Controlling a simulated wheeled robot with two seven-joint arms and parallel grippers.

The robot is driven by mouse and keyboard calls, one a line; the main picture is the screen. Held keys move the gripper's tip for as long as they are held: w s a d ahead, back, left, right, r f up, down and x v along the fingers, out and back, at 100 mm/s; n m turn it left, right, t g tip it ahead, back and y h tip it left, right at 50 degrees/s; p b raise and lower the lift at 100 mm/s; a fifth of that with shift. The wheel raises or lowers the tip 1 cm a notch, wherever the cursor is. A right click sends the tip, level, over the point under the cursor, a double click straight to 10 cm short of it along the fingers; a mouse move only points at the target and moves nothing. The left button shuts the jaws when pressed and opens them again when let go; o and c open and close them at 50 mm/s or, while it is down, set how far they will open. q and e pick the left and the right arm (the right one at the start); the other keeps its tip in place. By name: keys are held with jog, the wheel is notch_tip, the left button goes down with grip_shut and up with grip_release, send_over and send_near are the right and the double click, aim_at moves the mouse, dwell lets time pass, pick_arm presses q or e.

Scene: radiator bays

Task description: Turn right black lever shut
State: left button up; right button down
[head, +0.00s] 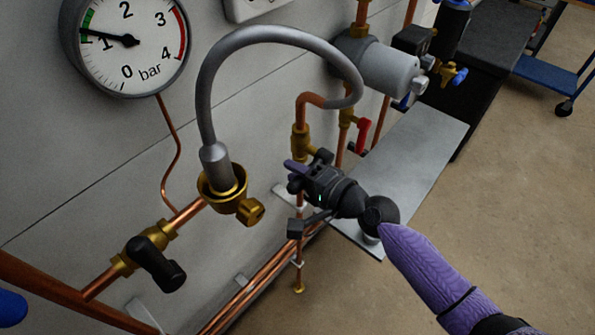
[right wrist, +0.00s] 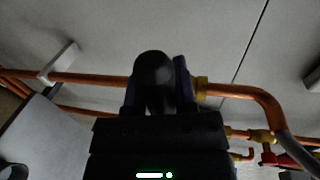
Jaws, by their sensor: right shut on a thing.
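A black lever (right wrist: 153,72) fills the space between the fingers of my right gripper (right wrist: 157,85) in the right wrist view. It sits at a copper pipe with a brass fitting (right wrist: 201,88) beside it. In the head view my right gripper (head: 294,177) reaches in from the right to the pipework, shut on this lever, and hides it almost wholly. How far the lever is turned cannot be told. Another black lever (head: 158,266) is on a brass valve at the lower left, apart from the gripper and pointing across its pipe. My left gripper is not in view.
A pressure gauge (head: 126,40) hangs at upper left, its needle near 1 bar. A grey hose (head: 205,95) arches above the gripper from a brass fitting (head: 245,206). A red lever (head: 362,134) and a grey shelf (head: 415,150) lie beyond.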

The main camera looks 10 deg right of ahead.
jog(key=shift+r, duration=0.2)
dwell(0.4)
jog(key=shift+c, duration=2)
grip_release()
jog(key=v, duration=1)
jog(key=shift+f, duration=0.1)
